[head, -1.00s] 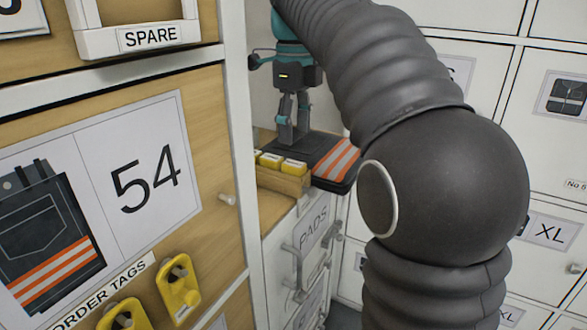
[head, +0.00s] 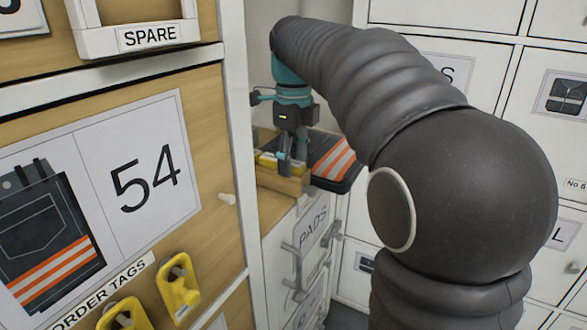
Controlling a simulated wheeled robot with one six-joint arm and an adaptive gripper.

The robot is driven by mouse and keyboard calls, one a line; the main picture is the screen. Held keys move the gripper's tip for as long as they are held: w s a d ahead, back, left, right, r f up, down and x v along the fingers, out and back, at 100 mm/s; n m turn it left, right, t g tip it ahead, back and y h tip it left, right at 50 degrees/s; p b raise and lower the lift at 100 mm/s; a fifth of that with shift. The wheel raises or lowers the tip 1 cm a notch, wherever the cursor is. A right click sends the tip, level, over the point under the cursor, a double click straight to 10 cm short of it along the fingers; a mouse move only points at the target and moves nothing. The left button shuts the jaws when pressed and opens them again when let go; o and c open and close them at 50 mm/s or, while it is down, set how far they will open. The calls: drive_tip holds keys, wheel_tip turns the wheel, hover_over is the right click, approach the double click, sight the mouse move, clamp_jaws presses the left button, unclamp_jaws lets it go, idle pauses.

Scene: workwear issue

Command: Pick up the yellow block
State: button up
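Small yellow blocks (head: 266,161) stand in a low wooden tray (head: 281,185) on the counter in the recess. My gripper (head: 286,164) points down at the tray, with its fingers in front of and among the blocks. The fingers cover part of the yellow, so I cannot tell whether they are open, shut, or touching a block. No block is seen raised above the tray.
Folded dark workwear with orange and silver stripes (head: 335,160) lies just right of the tray. A cabinet wall (head: 110,140) marked 54 stands close on the left, with yellow tags (head: 178,287) on pegs. White lockers (head: 545,120) stand on the right.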

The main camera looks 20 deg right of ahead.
drive_tip(key=c, duration=1)
drive_tip(key=shift+r, duration=0.1)
